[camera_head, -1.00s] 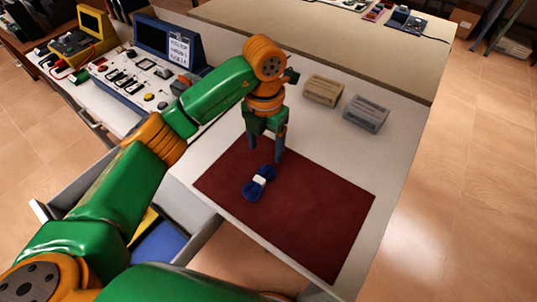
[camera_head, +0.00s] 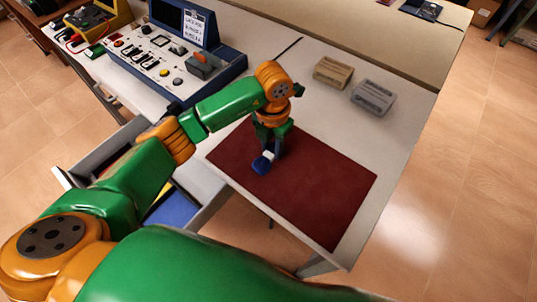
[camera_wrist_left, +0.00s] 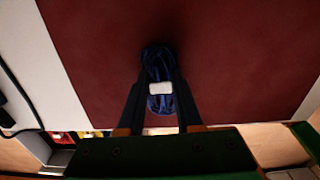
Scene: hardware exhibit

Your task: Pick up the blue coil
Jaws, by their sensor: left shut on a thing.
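The blue coil (camera_head: 262,164), with a white band around its middle, is on the dark red mat (camera_head: 320,190). My left gripper (camera_head: 267,150) reaches down over it from above. In the left wrist view the coil (camera_wrist_left: 157,65) lies between the two dark fingers of the gripper (camera_wrist_left: 160,92), which are shut on it near the white band. I cannot tell whether the coil is still touching the mat. The gripper hides the coil's far part in the head view. My right gripper is not in view.
A tan box (camera_head: 333,72) and a grey box (camera_head: 373,97) stand behind the mat. A blue control console (camera_head: 175,52) stands at the left back. An open drawer (camera_head: 180,205) juts out below the table's front left. The white tabletop right of the mat is clear.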

